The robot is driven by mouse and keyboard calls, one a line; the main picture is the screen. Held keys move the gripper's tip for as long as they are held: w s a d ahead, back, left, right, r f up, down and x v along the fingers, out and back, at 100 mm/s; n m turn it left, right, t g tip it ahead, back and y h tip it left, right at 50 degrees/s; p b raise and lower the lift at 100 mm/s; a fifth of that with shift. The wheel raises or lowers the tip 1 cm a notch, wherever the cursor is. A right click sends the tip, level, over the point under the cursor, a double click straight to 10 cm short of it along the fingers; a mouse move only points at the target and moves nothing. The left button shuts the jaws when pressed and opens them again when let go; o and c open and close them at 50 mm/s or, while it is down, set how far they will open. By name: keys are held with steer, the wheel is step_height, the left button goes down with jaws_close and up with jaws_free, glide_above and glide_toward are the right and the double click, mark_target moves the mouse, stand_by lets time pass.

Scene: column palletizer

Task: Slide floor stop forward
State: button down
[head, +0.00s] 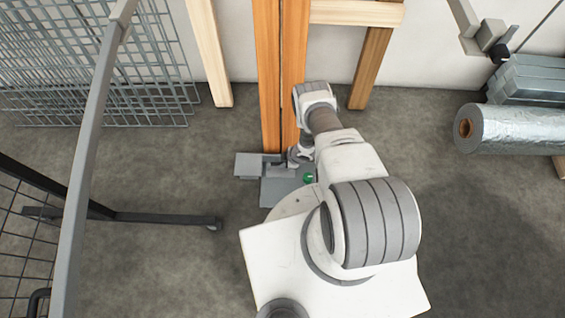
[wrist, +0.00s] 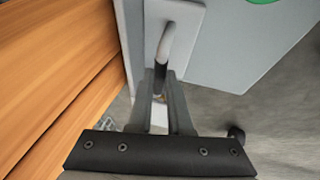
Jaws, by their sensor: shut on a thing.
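The floor stop (head: 279,193) is a grey metal assembly on the floor at the foot of the orange wooden beams, with a grey block (head: 249,166) at its left. A green round mark (head: 309,178) sits on it. In the wrist view its grey plate (wrist: 235,45) carries a small light mounting plate with a curved grey handle (wrist: 167,42). My gripper (wrist: 162,88) is shut on the handle; it also shows in the head view (head: 297,158), low beside the beams. My arm hides the floor stop's right part in the head view.
Orange beams (head: 268,75) rise directly behind the floor stop. A dark post foot (head: 165,218) and mesh fence stand at left. A wire panel (head: 90,75) leans on the back wall. A foil roll (head: 515,130) lies at right. Floor between is clear.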

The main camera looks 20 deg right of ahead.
steer(key=shift+w+d, duration=0.2)
steer(key=shift+w, duration=0.2)
steer(key=c, duration=0.8)
jaws_free()
steer(key=shift+c, duration=0.2)
steer(key=shift+s+r, duration=0.1)
steer(key=shift+r, duration=0.2)
steer(key=p+v, duration=0.8)
steer(key=v, duration=0.9)
